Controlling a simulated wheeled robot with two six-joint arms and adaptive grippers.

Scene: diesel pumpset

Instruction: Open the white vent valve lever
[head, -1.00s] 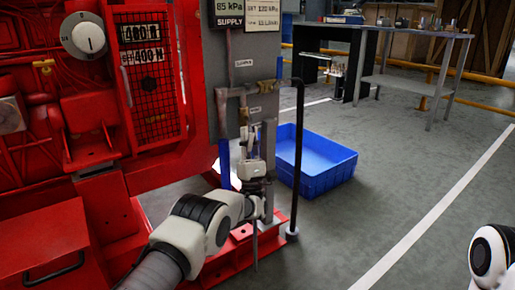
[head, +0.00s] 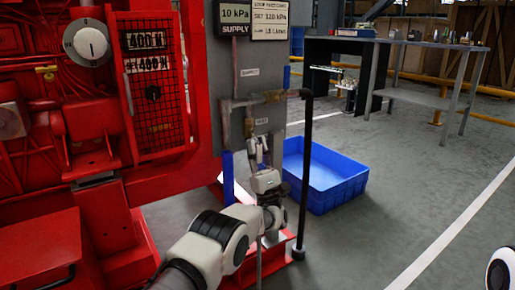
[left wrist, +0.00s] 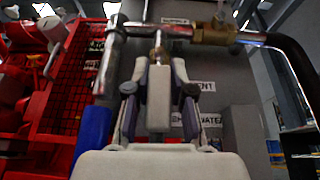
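The white vent valve lever (left wrist: 158,98) shows in the left wrist view below a metal stem, in front of the grey panel. My left gripper (left wrist: 159,72) has one finger on each side of it, and the pads look closed against its sides. In the head view my left gripper (head: 259,147) is at the panel below the pipework, and it hides most of the lever there. The supply display (head: 235,15) reads 10 kPa. Only a white part of my right arm shows at the lower right edge; its gripper is out of view.
A black upright pipe (head: 304,170) stands just right of my left gripper. A blue crate (head: 335,190) sits on the floor behind it. The red pumpset (head: 100,150) fills the left. A grey workbench (head: 400,42) stands at the back. Open floor lies to the right.

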